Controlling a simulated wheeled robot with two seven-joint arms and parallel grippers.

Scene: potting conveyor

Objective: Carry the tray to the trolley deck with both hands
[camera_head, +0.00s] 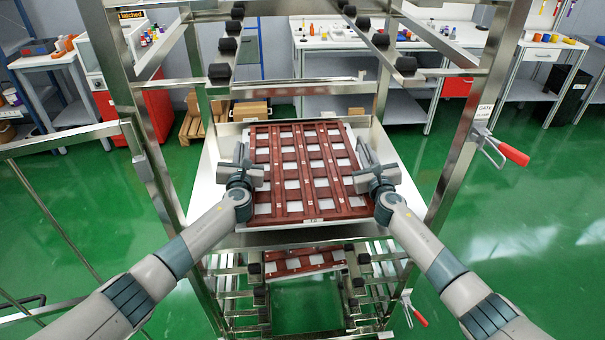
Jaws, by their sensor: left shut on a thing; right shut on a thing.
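A dark red slatted tray (303,165) with square openings lies level over the white deck (208,185) inside a metal frame. I cannot tell if its underside touches the deck. My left gripper (244,166) is shut on the tray's left edge. My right gripper (368,166) is shut on its right edge. A small pale label shows on the tray's near edge. The fingertips are partly hidden by the gripper bodies.
Metal posts of the frame (455,135) stand close on both sides of my arms. A red-handled clamp (512,154) sticks out at the right. A second red tray (300,262) sits lower in the rack. Rails with black rollers (228,45) run above. Green floor is open at the right.

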